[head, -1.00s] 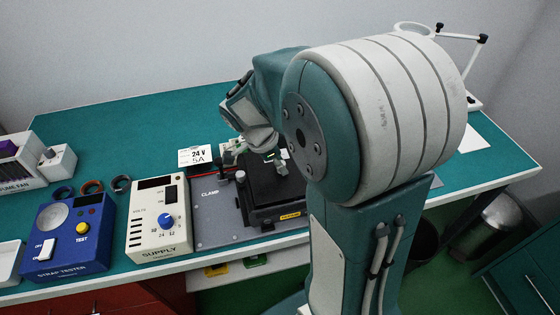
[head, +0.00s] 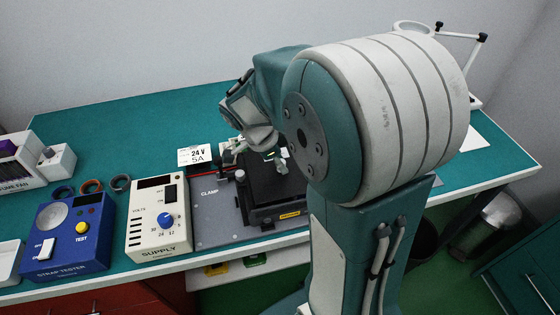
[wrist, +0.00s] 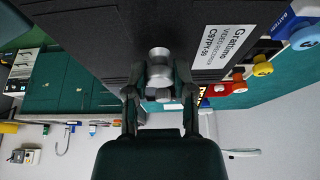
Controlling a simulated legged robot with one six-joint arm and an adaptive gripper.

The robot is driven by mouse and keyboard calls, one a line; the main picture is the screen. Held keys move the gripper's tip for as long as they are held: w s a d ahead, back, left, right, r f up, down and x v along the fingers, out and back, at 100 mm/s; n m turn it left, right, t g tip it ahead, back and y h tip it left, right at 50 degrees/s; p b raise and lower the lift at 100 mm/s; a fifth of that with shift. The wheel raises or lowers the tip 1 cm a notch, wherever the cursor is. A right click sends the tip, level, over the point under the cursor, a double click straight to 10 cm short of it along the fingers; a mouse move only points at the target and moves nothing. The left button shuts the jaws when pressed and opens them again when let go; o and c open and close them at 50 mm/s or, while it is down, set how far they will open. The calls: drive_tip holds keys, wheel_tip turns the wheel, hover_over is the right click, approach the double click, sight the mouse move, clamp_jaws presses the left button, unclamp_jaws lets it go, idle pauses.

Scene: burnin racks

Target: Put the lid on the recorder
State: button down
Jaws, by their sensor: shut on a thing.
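My gripper (wrist: 160,98) is shut on a silver knob (wrist: 159,62) that stands on a black panel (wrist: 90,40), seen close up in the wrist view. The panel, which looks like the lid, carries a white label (wrist: 222,45) reading as a video recorder. In the head view the black recorder (head: 272,190) sits on the grey clamp plate (head: 218,222), with a yellow label (head: 292,215) on its front. My arm hides the recorder's right side and most of the gripper there. Whether the lid sits flush on the recorder cannot be told.
The cream supply unit (head: 155,235) and blue strap tester (head: 66,240) stand left of the plate. A white 24 V 5A sign (head: 197,156) is behind it. Coloured terminals (wrist: 262,65) show beside the label in the wrist view. The back left of the teal bench (head: 140,130) is clear.

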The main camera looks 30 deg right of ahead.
drive_tip(key=shift+f, duration=0.5)
idle(0.9)
drive_tip(key=shift+c, duration=1.9)
unclamp_jaws()
drive_tip(key=shift+r, duration=0.1)
drive_tip(key=shift+r, duration=2.4)
drive_tip(key=shift+r, duration=2)
